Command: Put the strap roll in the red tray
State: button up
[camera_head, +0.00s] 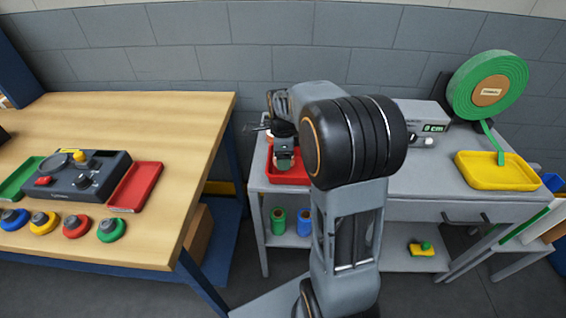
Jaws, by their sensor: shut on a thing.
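My gripper (284,143) is at the left end of the grey bench, over a red tray (290,179). It is shut on a small, dull green thing (285,163), which looks like the strap roll. That thing is at or just above the tray; I cannot tell whether it touches the bottom. My arm hides the tray's right part. Another red tray (135,187) lies on the wooden table, right of a dark control box. A large green roll (488,90) stands upright at the bench's right end, its strip hanging into a yellow tray (497,171).
A green spool (278,221) and a blue spool (304,222) stand on the bench's lower shelf. A grey box with a display (432,127) sits behind my arm. The wooden table (150,110) holds a control box (78,173) and several coloured buttons. A gap separates table and bench.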

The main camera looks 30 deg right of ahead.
jog(key=shift+w+f, duration=0.1)
jog(key=shift+f, duration=1.55)
jog(key=shift+f, duration=0.1)
jog(key=shift+f+b, duration=0.1)
jog(key=shift+b, duration=0.2)
jog(key=o, duration=0.9)
jog(key=shift+o, duration=0.2)
